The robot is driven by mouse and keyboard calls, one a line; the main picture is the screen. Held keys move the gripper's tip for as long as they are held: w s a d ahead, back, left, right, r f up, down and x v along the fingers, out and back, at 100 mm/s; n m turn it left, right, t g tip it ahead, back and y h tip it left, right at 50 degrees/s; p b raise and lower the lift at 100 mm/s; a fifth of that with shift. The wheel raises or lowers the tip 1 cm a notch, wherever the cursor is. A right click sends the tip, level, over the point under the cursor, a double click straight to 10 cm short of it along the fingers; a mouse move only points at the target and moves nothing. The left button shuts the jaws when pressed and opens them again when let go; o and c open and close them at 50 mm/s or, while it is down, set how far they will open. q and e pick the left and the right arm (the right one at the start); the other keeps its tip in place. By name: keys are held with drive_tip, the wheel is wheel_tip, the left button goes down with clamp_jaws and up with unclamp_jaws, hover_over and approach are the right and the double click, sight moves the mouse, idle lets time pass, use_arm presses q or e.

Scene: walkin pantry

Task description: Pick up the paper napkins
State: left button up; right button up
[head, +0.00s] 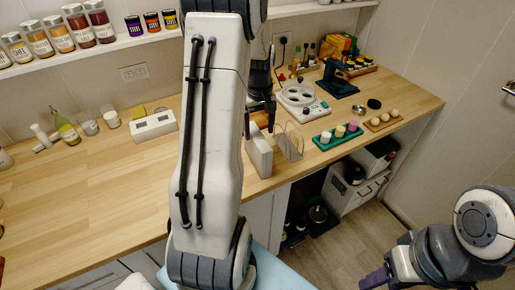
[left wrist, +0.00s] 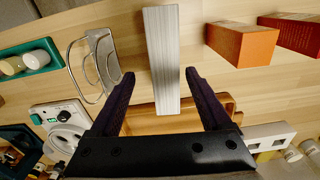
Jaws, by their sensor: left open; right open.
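The paper napkins (head: 259,152) are a white upright block on the wooden counter near its front edge, partly hidden by my left arm in the head view. In the left wrist view the napkins (left wrist: 162,50) show as a pale, finely lined stack. My left gripper (head: 261,112) is open above them. In the left wrist view its dark fingers (left wrist: 159,79) appear on either side of the stack, with gaps visible; how deep they reach is unclear. A wire holder (head: 290,142) stands just right of the napkins. My right gripper (head: 374,279) is open and empty, low at the right.
A green tray with cups (head: 339,136), an egg board (head: 383,120) and a white appliance (head: 301,100) stand to the right. Orange boxes (left wrist: 241,43) and a wooden tray (left wrist: 222,103) show in the left wrist view.

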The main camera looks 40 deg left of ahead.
sight(257, 136)
use_arm(q)
drive_tip(key=f, duration=0.1)
drive_tip(key=f+p, duration=0.1)
drive_tip(key=f, duration=0.1)
drive_tip(key=s+f, duration=0.1)
drive_tip(key=f, duration=0.1)
drive_tip(key=shift+p, duration=0.3)
drive_tip(key=shift+w+f, duration=0.1)
drive_tip(key=shift+f, duration=0.35)
clamp_jaws()
